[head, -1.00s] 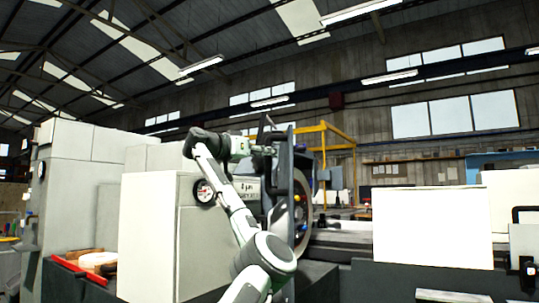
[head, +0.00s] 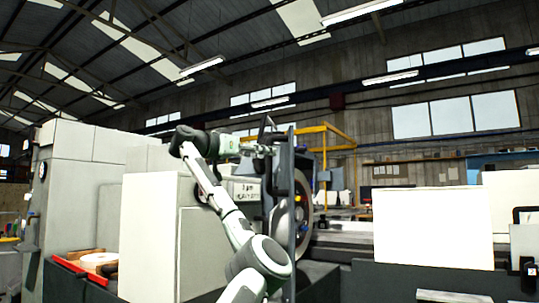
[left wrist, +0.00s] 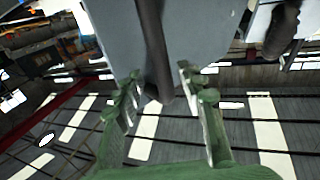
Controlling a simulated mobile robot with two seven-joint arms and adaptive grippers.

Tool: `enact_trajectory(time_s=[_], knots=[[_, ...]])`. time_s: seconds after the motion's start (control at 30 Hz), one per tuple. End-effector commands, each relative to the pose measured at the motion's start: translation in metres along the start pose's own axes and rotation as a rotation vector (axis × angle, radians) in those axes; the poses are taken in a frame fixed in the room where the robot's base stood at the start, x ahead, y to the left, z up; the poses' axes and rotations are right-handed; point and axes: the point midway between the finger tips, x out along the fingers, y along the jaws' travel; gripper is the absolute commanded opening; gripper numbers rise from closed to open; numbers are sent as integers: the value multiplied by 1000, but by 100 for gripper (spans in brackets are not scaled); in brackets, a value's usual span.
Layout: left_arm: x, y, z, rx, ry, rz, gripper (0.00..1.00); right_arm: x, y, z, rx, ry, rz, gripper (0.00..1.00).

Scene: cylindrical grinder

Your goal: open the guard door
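The guard door (head: 283,170) is a dark grey upright panel, seen nearly edge-on beside the grinding wheel in the head view. Its black bar handle (head: 264,127) stands out on its left side. In the left wrist view the grey panel (left wrist: 210,30) fills the top middle, and the dark handle (left wrist: 153,45) runs down in front of it. My left gripper (head: 265,150) is at the handle. In the left wrist view its green fingers (left wrist: 158,88) stand apart on either side of the bar, with some gap showing. My right gripper is not in view.
The round grinding wheel (head: 303,210) is right of the panel. A pale machine cabinet (head: 150,235) stands left of my arm. A white panel (head: 433,228) stands at the right. A red tray (head: 82,272) with round parts lies at the lower left.

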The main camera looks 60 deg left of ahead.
Motion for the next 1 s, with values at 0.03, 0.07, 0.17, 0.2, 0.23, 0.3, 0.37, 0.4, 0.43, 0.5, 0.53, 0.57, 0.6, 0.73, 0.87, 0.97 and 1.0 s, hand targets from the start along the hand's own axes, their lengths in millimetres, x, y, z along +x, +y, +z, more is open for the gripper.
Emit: enact_trajectory(time_s=[0.03, 0.07, 0.17, 0.2, 0.23, 0.3, 0.37, 0.4, 0.43, 0.5, 0.53, 0.57, 0.6, 0.73, 0.87, 0.97, 1.0], knots=[[-13, -2, 0, 1, 0, -6, 39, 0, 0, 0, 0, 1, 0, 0], [-20, -1, 0, 2, 1, -6, 39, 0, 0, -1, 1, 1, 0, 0], [-41, -1, 0, 1, 0, -5, 39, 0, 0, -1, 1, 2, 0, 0], [-49, -1, 0, 1, 1, -5, 39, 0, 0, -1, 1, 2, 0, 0], [-55, -1, 0, 1, 0, -4, 39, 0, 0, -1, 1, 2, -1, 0], [-66, 0, 0, 2, -1, -3, 39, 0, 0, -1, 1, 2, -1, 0], [-73, 0, 0, 0, 0, -2, 39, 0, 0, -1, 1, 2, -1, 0], [-78, 0, 0, 0, -1, -2, 39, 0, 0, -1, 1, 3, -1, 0], [-80, 0, 0, 0, -1, -2, 39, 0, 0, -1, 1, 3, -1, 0], [-84, 0, 0, 0, -1, -1, 39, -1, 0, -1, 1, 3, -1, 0], [-85, 0, 0, 1, -1, -1, 39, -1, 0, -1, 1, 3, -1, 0], [-86, 0, 0, 1, -1, 0, 39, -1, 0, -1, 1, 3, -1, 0], [-86, 0, 0, 1, -1, 0, 39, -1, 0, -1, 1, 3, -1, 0], [-86, 0, 0, 0, -1, 1, 39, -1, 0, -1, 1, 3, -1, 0], [-86, 0, 0, 0, -1, 0, 39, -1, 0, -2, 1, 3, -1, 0], [-86, 0, 0, 0, -1, 0, 39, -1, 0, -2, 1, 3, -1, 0], [-86, 0, 0, 0, -1, 0, 39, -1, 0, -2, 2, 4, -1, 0]])
